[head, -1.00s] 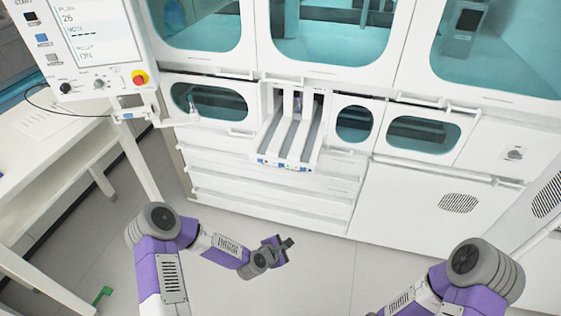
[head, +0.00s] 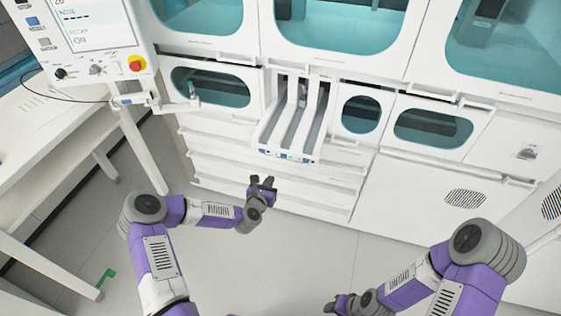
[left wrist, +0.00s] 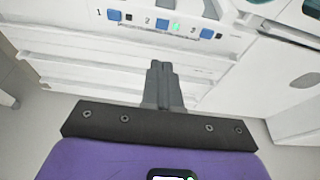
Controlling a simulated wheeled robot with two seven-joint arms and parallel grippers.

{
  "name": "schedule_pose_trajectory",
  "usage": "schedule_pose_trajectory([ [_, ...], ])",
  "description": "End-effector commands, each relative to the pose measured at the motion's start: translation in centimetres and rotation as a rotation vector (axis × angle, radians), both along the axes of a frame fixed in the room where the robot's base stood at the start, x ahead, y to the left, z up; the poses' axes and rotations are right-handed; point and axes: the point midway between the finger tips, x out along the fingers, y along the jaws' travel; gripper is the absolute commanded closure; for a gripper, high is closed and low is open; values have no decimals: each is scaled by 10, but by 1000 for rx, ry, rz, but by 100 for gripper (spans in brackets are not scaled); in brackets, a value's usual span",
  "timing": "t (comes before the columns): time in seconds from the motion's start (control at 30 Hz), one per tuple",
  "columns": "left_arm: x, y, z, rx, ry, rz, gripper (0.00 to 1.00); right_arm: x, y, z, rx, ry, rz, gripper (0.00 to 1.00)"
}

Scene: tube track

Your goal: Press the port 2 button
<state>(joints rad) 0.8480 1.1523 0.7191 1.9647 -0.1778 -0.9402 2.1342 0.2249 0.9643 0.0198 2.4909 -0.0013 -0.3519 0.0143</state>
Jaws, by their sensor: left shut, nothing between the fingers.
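The port 2 button is a blue square (left wrist: 162,24) beside the numeral 2 on the white panel in the left wrist view, with a lit green light (left wrist: 176,26) to its right. The blue port 1 button (left wrist: 114,14) is to its left and the blue port 3 button (left wrist: 207,33) to its right. My left gripper (left wrist: 160,66) is shut and empty, below the port 2 button in the picture and apart from the panel. It also shows in the head view (head: 262,182), below the track's front. My right gripper (head: 336,303) is at the bottom edge; its jaws are unclear.
The white track unit (head: 291,128) with its lanes juts from the cabinet wall, over ledged white panels (head: 270,180). A control console (head: 95,40) with a red knob (head: 137,63) and a white table (head: 40,130) stand at left. The floor in front is clear.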

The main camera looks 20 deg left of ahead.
Motion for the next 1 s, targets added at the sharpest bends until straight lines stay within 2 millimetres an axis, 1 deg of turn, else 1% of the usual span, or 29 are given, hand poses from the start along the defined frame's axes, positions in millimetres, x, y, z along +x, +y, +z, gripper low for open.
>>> schedule_pose_trajectory([
  [0.17, 17, -1, -7, 0, 0, 0, 100, 0, 0, -4, 0, 0, 0, 57],
  [0.4, 56, -3, -19, 2, -1, -1, 100, 0, 0, -10, 0, 0, 0, 57],
  [0.67, 95, -4, -31, 2, -1, -1, 100, 0, 0, -17, 0, 0, 0, 57],
  [0.8, 113, -5, -30, 2, -1, -1, 100, 0, 0, -19, 0, 0, 0, 57],
  [1.0, 128, -5, -31, 2, 1, -1, 100, 0, 0, -21, 0, 0, 0, 57],
])
